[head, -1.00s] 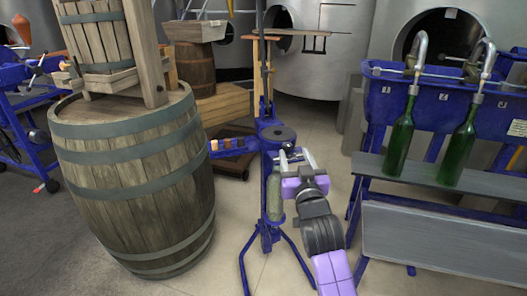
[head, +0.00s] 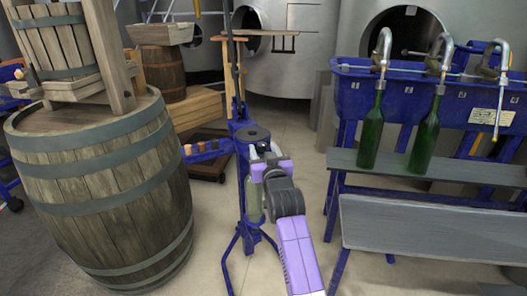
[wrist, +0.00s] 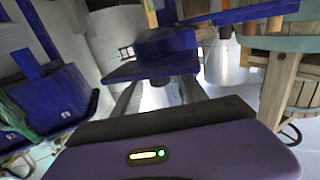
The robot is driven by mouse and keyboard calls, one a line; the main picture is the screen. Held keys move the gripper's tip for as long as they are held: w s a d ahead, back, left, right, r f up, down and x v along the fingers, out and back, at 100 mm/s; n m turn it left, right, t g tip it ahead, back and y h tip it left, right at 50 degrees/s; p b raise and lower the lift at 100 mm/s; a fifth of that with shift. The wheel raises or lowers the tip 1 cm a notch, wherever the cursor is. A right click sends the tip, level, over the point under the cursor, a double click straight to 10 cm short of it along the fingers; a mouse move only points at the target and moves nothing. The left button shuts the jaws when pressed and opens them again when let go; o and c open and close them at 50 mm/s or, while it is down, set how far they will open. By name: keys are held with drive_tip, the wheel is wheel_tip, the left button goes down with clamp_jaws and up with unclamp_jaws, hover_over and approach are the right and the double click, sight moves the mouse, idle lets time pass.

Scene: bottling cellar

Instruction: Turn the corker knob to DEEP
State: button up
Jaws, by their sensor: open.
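The blue floor corker (head: 240,185) stands on splayed legs in the middle of the head view. A dark round disc (head: 252,133) sits on top of it; I cannot tell whether this is the knob, and no DEEP mark is readable. My gripper (head: 262,150) is at the corker's right side, just below the disc, with its fingers partly hidden. In the wrist view the grey fingers (wrist: 158,95) are spread, with nothing seen held between them. The blue corker body (wrist: 155,68) fills the space just beyond them. Whether they touch it is unclear.
A large wooden barrel (head: 100,190) stands close on the left, with a slatted press (head: 55,45) on it. On the right a blue bottle filler (head: 400,100) holds green bottles (head: 371,135) above a grey bench (head: 430,230). Steel tanks (head: 290,60) stand behind.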

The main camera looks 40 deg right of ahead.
clamp_jaws()
drive_tip(key=shift+s+d+n+t+y+p, duration=0.1)
drive_tip(key=shift+d+n+t+y+p, duration=0.25)
drive_tip(key=shift+n+y, duration=0.2)
drive_tip(key=shift+y, duration=0.25)
drive_tip(key=shift+d+f+n+t+y+b, duration=0.15)
drive_tip(key=shift+n+t+y+b, duration=0.3)
drive_tip(key=shift+n+y+b, duration=0.5)
drive_tip(key=n+y+b, duration=0.1)
drive_tip(key=b, duration=0.1)
drive_tip(key=n+y+b, duration=0.1)
drive_tip(key=y+b, duration=0.1)
drive_tip(key=b, duration=0.1)
drive_tip(key=n+y+b, duration=0.1)
drive_tip(key=y+b, duration=0.1)
drive_tip(key=shift+d+f+t+y+b, duration=0.25)
drive_tip(key=shift+d+t+b, duration=0.05)
drive_tip(key=shift+t+b, duration=0.1)
drive_tip(key=n+y+b, duration=0.1)
drive_tip(key=y+b, duration=0.1)
drive_tip(key=n+y+b, duration=0.1)
drive_tip(key=y+b, duration=0.1)
drive_tip(key=n+g+y+b, duration=0.1)
drive_tip(key=b, duration=0.1)
drive_tip(key=shift+d+r+n+y, duration=0.25)
drive_tip(key=shift+r+n+y, duration=0.05)
drive_tip(key=shift+n+y, duration=0.1)
drive_tip(key=shift+r+y, duration=0.1)
drive_tip(key=shift+y, duration=0.2)
